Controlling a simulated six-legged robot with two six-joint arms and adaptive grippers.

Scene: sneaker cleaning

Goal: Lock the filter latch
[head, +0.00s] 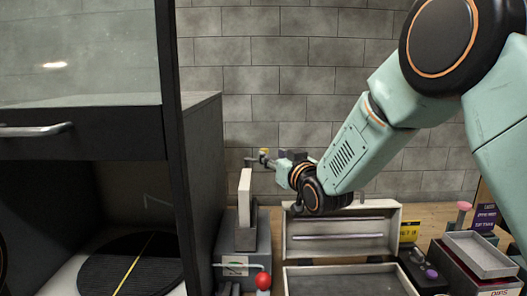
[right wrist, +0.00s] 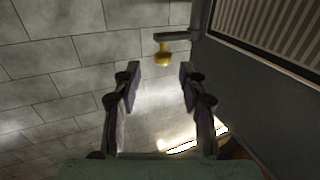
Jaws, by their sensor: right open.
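In the right wrist view, a yellow knob on a dark grey bar (right wrist: 172,36), which looks like the filter latch (right wrist: 165,58), stands out beside a dark cabinet wall. My right gripper (right wrist: 160,82) is open and empty. The knob shows just beyond its fingertips, roughly centred between them, and apart from them as far as I can tell. In the head view my right gripper (head: 268,161) reaches left over the bench beside the black cabinet. Its fingers are small there, and a yellow spot shows at their tips. My left gripper is not in view.
The black cabinet (head: 205,150) with a metal handle (head: 35,130) fills the left. Below my right arm are a grey machine with a white lever (head: 245,200), a red ball (head: 263,281) and an open case (head: 340,235). A slatted panel (right wrist: 275,30) borders the wrist view.

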